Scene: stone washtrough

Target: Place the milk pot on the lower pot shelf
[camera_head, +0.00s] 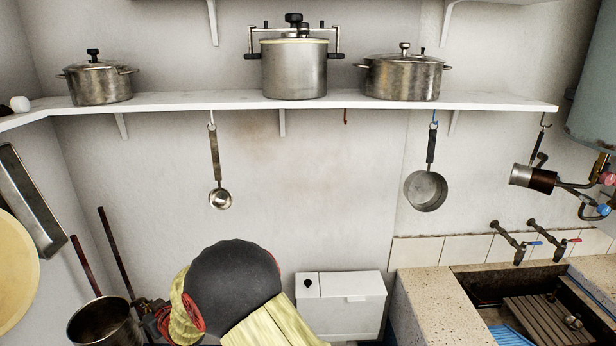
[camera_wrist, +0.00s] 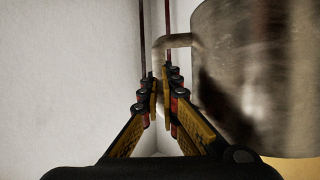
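The milk pot (camera_head: 103,325), an open metal pot with a dark inside, is at the bottom left in the head view, partly cut off. In the wrist view the pot (camera_wrist: 255,70) fills the upper right, and its loop handle (camera_wrist: 175,41) runs down between my fingertips. My gripper (camera_wrist: 164,95) is closed around this handle, with the pot to its right; in the head view it is partly hidden behind my arm. The lower pot shelf (camera_head: 200,101) is the long white shelf across the wall, well above the pot.
On the shelf stand a lidded pot (camera_head: 100,84), a pressure cooker (camera_head: 294,72) and another lidded pot (camera_head: 402,78), with free room between the left two. A ladle (camera_head: 216,165) and a small pan (camera_head: 426,190) hang below. A water heater (camera_head: 595,85) is at the right.

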